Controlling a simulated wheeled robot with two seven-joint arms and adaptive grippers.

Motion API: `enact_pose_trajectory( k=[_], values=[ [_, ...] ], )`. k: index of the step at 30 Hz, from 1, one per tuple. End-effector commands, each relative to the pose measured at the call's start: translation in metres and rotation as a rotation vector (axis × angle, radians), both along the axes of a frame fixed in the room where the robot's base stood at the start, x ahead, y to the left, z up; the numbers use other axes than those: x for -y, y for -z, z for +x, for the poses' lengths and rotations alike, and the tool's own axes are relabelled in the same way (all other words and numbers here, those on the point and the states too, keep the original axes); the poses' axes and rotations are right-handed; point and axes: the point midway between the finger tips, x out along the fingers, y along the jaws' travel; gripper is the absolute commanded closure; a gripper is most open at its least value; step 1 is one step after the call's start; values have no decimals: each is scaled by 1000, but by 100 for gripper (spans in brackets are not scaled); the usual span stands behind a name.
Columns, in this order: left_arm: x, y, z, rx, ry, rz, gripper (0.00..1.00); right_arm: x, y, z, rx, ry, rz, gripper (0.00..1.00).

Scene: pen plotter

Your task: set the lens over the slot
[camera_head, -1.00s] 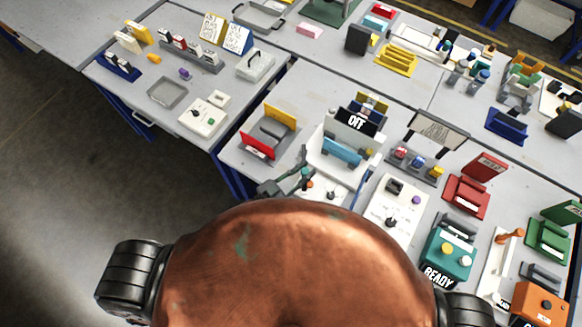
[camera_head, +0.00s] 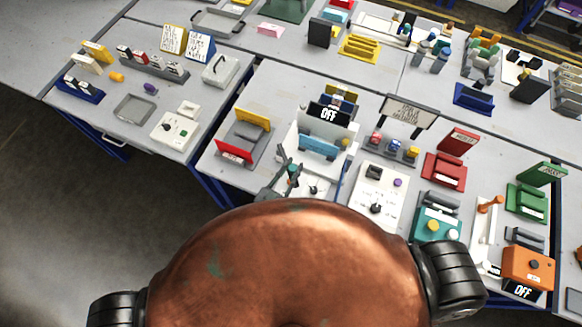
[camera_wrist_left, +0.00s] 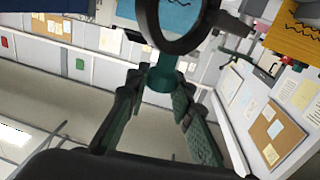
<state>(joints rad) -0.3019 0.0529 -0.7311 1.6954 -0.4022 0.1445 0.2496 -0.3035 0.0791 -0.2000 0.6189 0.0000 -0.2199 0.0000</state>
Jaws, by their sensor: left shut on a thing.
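My left gripper (camera_head: 284,180) is small in the head view, just beyond my copper-coloured body. In the left wrist view its two dark green fingers (camera_wrist_left: 168,100) are closed around a teal handle (camera_wrist_left: 162,76). The handle joins a dark round ring (camera_wrist_left: 146,22), the lens, at the top of that view; blue shows through it. In the head view the lens is too small to tell apart. I cannot make out the slot. My right gripper is out of view.
A grey stand with red and yellow plates (camera_head: 236,150) is left of the gripper. A white control panel (camera_head: 362,205) is to its right, with red (camera_head: 443,170), teal (camera_head: 437,225) and orange (camera_head: 527,268) devices beyond. The aisle floor at left is clear.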

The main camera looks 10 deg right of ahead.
Motion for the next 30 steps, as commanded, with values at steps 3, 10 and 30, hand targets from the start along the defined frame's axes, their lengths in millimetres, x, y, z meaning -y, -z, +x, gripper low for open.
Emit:
enact_pose_trajectory(
  k=[3,10,30],
  values=[
    [1,0,-1,-1,1,-1,73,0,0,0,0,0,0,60],
    [0,0,0,-1,-1,-1,60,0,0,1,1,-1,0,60],
    [-47,2,-57,-3,0,1,60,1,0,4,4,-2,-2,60]
  ],
)
